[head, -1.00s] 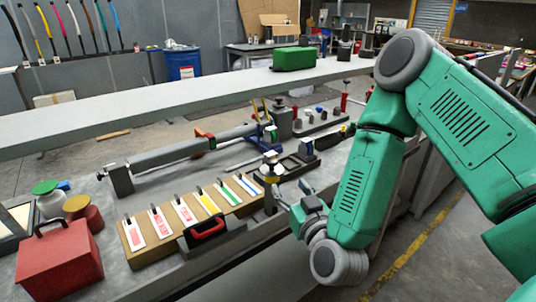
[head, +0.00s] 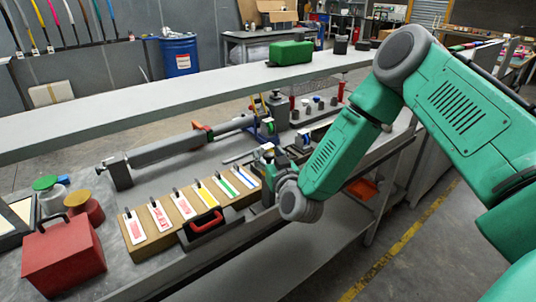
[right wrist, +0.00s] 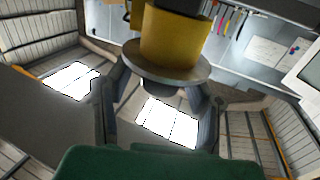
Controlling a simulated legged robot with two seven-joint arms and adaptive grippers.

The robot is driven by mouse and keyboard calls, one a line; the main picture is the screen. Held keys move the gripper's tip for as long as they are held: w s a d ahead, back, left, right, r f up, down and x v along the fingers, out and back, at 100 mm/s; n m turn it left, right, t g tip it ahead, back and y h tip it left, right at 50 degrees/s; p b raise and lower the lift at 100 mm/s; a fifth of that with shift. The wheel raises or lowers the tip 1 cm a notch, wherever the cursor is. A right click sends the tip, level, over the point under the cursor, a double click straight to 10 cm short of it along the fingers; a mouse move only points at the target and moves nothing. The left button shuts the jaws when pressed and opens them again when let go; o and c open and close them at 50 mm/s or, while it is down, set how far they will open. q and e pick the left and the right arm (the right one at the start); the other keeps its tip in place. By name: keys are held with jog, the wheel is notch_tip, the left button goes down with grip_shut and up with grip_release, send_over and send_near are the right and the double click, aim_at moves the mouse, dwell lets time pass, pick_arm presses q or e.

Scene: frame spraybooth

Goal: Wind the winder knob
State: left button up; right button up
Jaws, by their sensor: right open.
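A yellow cylinder with a wide grey disc (right wrist: 170,40), which looks like the winder knob, fills the upper middle of the right wrist view. My right gripper (right wrist: 157,108) is open, with its dark fingers on either side below the disc in that picture. I cannot tell whether they touch it. In the head view the right gripper (head: 275,162) is at the bench's front side, just beyond the row of colour cards, and hides most of what it faces. The long grey winder-like device (head: 170,150) lies behind the cards. My left gripper is not in view.
A wooden block with several colour cards (head: 188,219) lies left of the gripper, with a red-handled item (head: 206,222) at its front. A red box (head: 63,256) and lidded jars (head: 84,206) stand at left. A raised shelf (head: 180,99) with a green case (head: 290,53) runs behind.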

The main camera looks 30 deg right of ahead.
grip_shut()
jog(key=shift+n+y, duration=0.3)
jog(key=shift+y, duration=0.2)
jog(key=n+y+b, duration=0.1)
jog(key=n+y, duration=0.2)
jog(key=y, duration=0.2)
jog(key=shift+t, duration=0.3)
jog(key=shift+n+g+y+b, duration=0.4)
jog(key=shift+n+y+b, duration=0.3)
jog(key=shift+n+y, duration=0.85)
jog(key=shift+y, duration=0.55)
